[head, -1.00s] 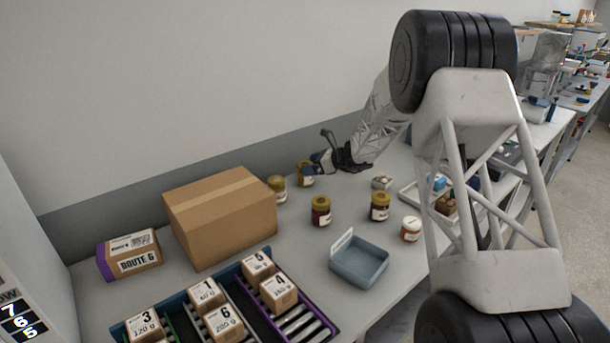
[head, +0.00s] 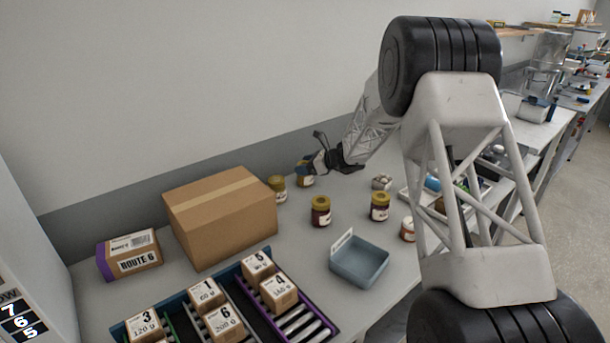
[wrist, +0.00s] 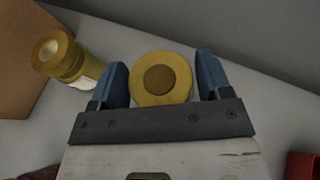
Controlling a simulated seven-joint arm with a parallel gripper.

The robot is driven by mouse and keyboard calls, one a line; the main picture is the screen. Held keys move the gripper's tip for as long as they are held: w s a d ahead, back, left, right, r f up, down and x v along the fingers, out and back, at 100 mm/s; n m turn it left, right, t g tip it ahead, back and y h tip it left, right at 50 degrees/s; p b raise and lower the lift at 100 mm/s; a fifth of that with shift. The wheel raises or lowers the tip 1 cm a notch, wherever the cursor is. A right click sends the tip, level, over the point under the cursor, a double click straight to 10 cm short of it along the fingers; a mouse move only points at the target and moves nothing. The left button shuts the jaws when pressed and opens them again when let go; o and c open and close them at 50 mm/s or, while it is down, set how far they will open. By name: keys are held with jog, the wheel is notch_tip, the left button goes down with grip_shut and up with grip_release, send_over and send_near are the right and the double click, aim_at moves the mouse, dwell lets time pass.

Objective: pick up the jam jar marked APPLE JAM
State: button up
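A jar with a gold lid (wrist: 161,78) stands between the two blue fingers of my gripper (wrist: 163,80) in the wrist view, with a narrow gap on each side. My gripper is open around it. In the head view my gripper (head: 309,167) is at the back of the table, and the same jar (head: 305,181) is partly hidden by it. A second gold-lidded jar (head: 277,188) stands just left of it, also in the wrist view (wrist: 62,57). Two darker jars (head: 320,211) (head: 380,206) stand nearer. I cannot read any jar label.
A large cardboard box (head: 220,222) stands left of the jars. Numbered small boxes (head: 278,293) sit in lanes at the front left. The wall is close behind my gripper.

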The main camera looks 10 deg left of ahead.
jog(key=c, duration=0.8)
jog(key=shift+r, duration=0.1)
jog(key=shift+r, duration=4.95)
